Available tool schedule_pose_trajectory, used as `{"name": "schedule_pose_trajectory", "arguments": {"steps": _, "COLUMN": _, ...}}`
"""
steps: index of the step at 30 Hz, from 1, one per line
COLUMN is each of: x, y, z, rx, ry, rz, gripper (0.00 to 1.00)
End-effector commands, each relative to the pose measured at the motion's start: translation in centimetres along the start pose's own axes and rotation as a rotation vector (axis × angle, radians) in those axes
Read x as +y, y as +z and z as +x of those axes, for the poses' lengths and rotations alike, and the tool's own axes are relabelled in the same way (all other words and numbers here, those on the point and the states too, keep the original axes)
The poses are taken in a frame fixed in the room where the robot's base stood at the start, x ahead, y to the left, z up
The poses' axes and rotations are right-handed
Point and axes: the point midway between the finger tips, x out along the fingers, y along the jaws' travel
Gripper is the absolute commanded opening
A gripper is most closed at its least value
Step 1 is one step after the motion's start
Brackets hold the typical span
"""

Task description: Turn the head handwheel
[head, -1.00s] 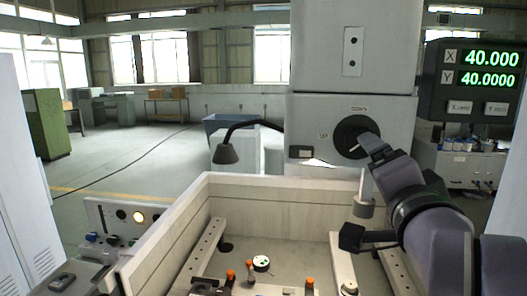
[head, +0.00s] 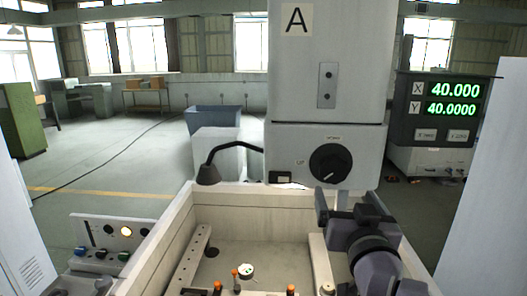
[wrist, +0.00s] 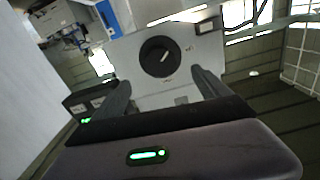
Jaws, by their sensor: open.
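The head handwheel is a round black knob (head: 331,163) with a pale mark, on the front of the grey machine head (head: 285,150). Small lettering stands above it and to its left. My gripper (head: 346,202) is open and empty, below and slightly right of the knob in the head view, apart from it. In the wrist view the handwheel (wrist: 158,57) shows whole beyond the two spread fingers (wrist: 160,82), roughly centred between them. Nothing is between the fingers.
A black lamp (head: 208,174) on a bent arm stands left of the head. The pale open tank (head: 262,196) below holds several orange-topped parts. A button panel (head: 108,238) stands at lower left.

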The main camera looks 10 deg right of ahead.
Motion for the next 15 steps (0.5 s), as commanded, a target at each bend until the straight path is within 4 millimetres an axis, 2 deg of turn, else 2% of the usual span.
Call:
{"name": "schedule_pose_trajectory", "arguments": {"steps": 1, "x": -0.1, "y": -1.1, "z": 1.2, "rx": -0.011, "ry": 0.001, "rz": 0.0, "gripper": 0.87}}
{"name": "schedule_pose_trajectory", "arguments": {"steps": 5, "x": 0.0, "y": -0.1, "z": 5.0, "rx": -0.004, "ry": 0.001, "rz": 0.002, "gripper": 0.87}}
{"name": "schedule_pose_trajectory", "arguments": {"steps": 9, "x": 0.0, "y": -0.1, "z": 8.8, "rx": -0.003, "ry": 0.0, "rz": 0.002, "gripper": 0.87}}
{"name": "schedule_pose_trajectory", "arguments": {"steps": 15, "x": -0.1, "y": -0.2, "z": 12.4, "rx": -0.001, "ry": 0.0, "rz": 0.002, "gripper": 0.87}}
